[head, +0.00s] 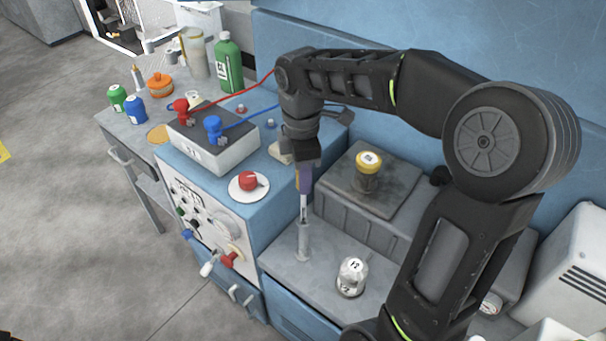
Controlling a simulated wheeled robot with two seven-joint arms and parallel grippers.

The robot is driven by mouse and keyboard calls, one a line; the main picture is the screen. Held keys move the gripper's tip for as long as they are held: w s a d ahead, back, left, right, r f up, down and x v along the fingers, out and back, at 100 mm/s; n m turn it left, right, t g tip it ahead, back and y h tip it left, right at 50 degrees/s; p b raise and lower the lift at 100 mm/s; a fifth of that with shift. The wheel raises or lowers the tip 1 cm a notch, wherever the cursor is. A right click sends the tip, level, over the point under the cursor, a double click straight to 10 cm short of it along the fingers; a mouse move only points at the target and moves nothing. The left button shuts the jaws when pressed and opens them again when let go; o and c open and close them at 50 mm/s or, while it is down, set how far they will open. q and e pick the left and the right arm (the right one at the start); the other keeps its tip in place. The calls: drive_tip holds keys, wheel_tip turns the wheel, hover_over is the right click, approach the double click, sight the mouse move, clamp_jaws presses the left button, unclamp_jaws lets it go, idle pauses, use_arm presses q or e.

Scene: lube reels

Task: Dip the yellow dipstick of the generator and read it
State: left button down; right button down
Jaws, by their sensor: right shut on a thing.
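My right gripper (303,160) points down over the grey deck in the middle of the head view. It is shut on a thin stick with a purple handle (305,181). A pale shaft runs down from the handle to an upright grey tube (303,243) on the deck. I cannot tell how deep the shaft sits in the tube. No yellow-handled dipstick shows clearly. A yellow cap (368,160) tops a dark neck on a raised grey block to the right. My left gripper is not in view.
A clear-domed, numbered fitting (352,276) stands right of the tube. A battery-like box (212,138) with red and blue clamps is at the left, near a red knob (248,181). A green bottle (228,63) and several small pots stand behind. My right arm hides the deck's right side.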

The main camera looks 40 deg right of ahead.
sight(303, 213)
drive_tip(key=shift+f+b, duration=1.35)
drive_tip(key=shift+f, duration=0.65)
drive_tip(key=shift+f+b, duration=1.75)
drive_tip(key=shift+f, duration=0.8)
drive_tip(key=shift+f, duration=0.1)
drive_tip(key=shift+f+b, duration=1.2)
drive_tip(key=shift+f, duration=0.55)
